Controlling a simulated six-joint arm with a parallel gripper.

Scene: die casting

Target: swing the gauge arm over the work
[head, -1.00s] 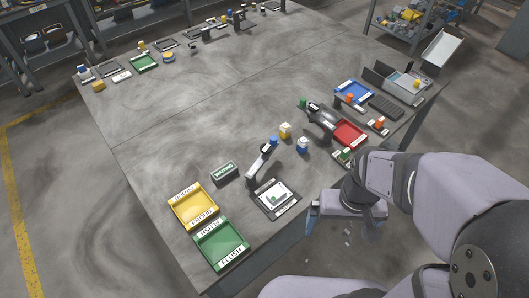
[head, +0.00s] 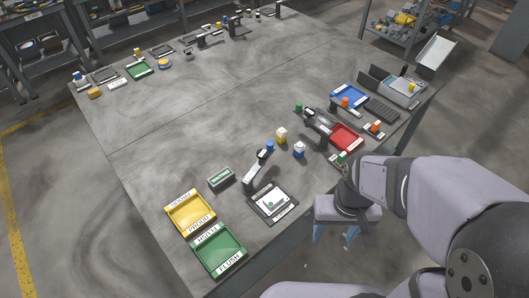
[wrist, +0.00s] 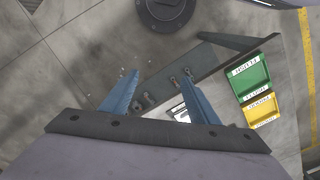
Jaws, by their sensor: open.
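The gauge arm (head: 258,165) stands behind the work in the head view. It is a slim pale-and-dark bar with a blue end, slanting up and to the right, beside the work rather than over it. The work (head: 270,200) is a pale piece with a green spot on a dark, white-edged plate. My gripper (head: 335,238) has its blue fingers apart and empty, off the table's front edge and right of the work. In the wrist view, my gripper (wrist: 157,75) is also open, and its right finger partly hides the white plate. I cannot make out the gauge arm there.
A yellow tray (head: 174,221) and a green tray (head: 204,258) lie left of the work. A dark labelled block (head: 221,178) stands behind it. The table's middle is clear.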

